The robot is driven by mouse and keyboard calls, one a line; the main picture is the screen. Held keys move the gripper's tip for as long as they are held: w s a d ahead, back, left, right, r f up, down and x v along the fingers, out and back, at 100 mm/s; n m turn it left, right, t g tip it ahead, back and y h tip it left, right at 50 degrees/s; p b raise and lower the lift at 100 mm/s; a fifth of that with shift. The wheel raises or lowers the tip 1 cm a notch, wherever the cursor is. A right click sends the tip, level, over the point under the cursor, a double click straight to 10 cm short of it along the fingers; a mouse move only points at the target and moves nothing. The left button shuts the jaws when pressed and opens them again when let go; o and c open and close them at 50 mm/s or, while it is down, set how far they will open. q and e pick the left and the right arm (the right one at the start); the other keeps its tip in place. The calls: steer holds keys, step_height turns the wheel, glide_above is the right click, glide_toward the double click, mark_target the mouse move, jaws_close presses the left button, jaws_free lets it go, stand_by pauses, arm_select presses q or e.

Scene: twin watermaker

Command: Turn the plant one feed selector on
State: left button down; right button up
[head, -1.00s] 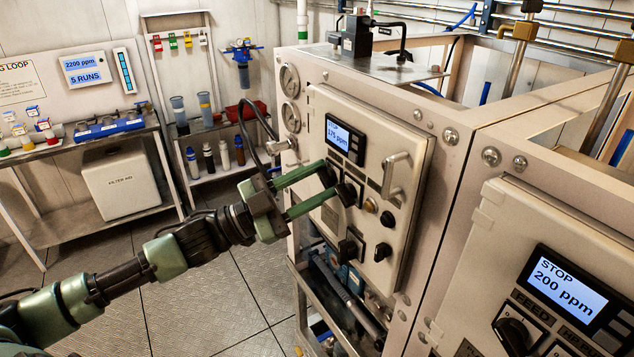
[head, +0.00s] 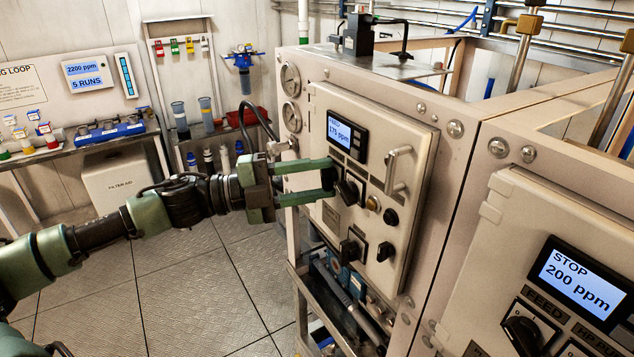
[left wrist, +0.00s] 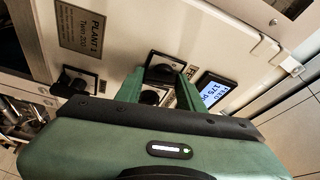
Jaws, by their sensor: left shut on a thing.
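The plant one panel (head: 325,225) stands in the middle of the head view, with a small lit display (head: 340,133) reading 175 ppm. The left wrist view shows the "PLANT 1" plate (left wrist: 82,30) and the same display (left wrist: 212,92), whose top word looks like FEED. My left gripper (head: 331,179) reaches the panel from the left, its two green fingers one above the other. It is shut on the dark feed selector knob (left wrist: 150,97), which the fingers partly hide in the head view. A second black knob (head: 348,191) sits just right of the fingertips. My right gripper is not in view.
A metal handle (head: 397,170) sticks out right of the knobs. Lower black knobs (head: 349,250) sit beneath. Gauges and a hose (head: 255,120) are above my gripper. The floor at left is open.

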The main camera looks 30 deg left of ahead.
arm_select(q)
steer(key=shift+m+g+y, duration=0.3)
steer(key=shift+m+g, duration=0.1)
steer(key=shift+m, duration=0.7)
steer(key=c, duration=0.9)
jaws_free()
steer(key=shift+a, duration=0.1)
